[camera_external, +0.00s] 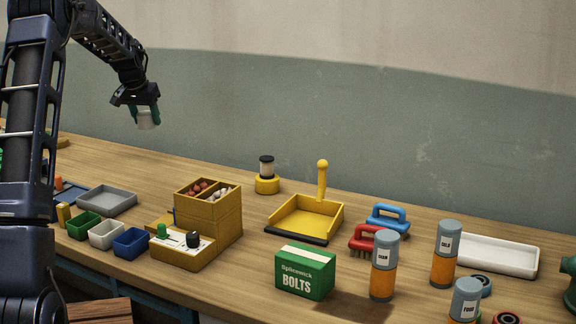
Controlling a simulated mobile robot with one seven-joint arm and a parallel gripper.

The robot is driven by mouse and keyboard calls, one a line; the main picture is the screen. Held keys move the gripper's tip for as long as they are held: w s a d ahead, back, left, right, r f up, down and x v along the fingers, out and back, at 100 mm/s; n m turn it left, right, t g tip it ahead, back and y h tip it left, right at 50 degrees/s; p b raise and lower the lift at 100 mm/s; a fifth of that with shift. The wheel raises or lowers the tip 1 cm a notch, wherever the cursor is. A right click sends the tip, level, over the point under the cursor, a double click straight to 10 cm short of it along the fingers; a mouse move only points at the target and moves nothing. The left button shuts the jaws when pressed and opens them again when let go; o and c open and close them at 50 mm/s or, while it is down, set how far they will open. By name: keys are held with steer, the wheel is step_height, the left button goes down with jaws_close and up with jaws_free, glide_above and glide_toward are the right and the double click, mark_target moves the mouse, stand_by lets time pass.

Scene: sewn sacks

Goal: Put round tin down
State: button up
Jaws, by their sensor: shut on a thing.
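My gripper (146,108) is raised high above the left part of the workbench. It is shut on a small pale grey-white round tin (148,120), which sticks out below the green-tipped fingers. The tin is well clear of the bench top and touches nothing below it. Its upper part is hidden by the fingers.
Below are a grey tray (107,200), small green (84,225), white (107,235) and blue (131,242) bins, and a yellow box (222,220). A yellow dustpan (305,218), bolts box (305,272) and labelled cylinders (384,265) stand right. Bench behind the tray is clear.

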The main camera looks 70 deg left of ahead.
steer(key=d+m, duration=0.1)
steer(key=d, duration=0.8)
steer(key=f, duration=2)
steer(key=shift+w+a+f, duration=0.1)
steer(key=shift+w+f, duration=0.15)
steer(key=shift+w, duration=0.1)
steer(key=shift+f, duration=0.15)
steer(key=o, duration=1)
steer(key=v, duration=1.2)
steer(key=shift+s+a, duration=0.15)
steer(key=shift+a, duration=0.05)
